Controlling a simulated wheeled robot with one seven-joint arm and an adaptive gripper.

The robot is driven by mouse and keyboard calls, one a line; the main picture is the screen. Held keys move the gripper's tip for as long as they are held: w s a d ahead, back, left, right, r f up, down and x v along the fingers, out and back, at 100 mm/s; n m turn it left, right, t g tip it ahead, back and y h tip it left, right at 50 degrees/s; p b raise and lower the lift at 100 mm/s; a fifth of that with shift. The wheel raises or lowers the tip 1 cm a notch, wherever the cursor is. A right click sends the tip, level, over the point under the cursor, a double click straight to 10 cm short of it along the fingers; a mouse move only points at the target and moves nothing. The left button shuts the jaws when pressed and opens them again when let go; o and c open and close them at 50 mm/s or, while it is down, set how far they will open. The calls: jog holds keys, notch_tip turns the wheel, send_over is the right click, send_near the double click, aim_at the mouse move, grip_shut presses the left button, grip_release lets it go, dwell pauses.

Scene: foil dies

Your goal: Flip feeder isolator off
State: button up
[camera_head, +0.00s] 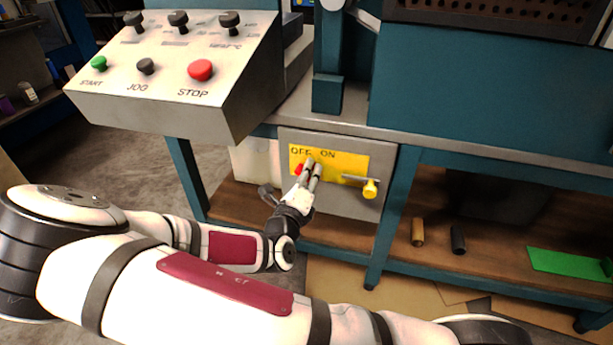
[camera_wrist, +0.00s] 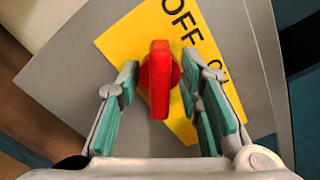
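The isolator is a red rotary handle (camera_head: 299,169) on a yellow plate (camera_head: 346,163) marked OFF and ON, set on a grey box under the bench. In the head view it is partly behind my gripper (camera_head: 311,164), near the OFF word. In the wrist view the red handle (camera_wrist: 160,80) stands upright in the picture, with OFF to its upper right and ON partly hidden by a finger. My gripper (camera_wrist: 159,72) is open, with one finger on each side of the handle. A gap shows on the left; contact on the right cannot be told.
A yellow knob (camera_head: 370,188) on a grey lever sits right of the isolator. The control panel (camera_head: 165,70) with START, JOG and STOP buttons overhangs above left. A teal bench leg (camera_head: 384,230) stands to the right.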

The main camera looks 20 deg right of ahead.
grip_shut()
jog(key=p, duration=0.3)
jog(key=shift+r+n, duration=0.15)
jog(key=shift+n, duration=0.15)
jog(key=n+p, duration=0.1)
jog(key=p, duration=0.3)
jog(key=n+p, duration=0.3)
jog(key=p, duration=0.1)
jog(key=shift+a, duration=0.1)
jog(key=shift+f+n+p, duration=0.3)
jog(key=shift+n+p, duration=0.6)
grip_release()
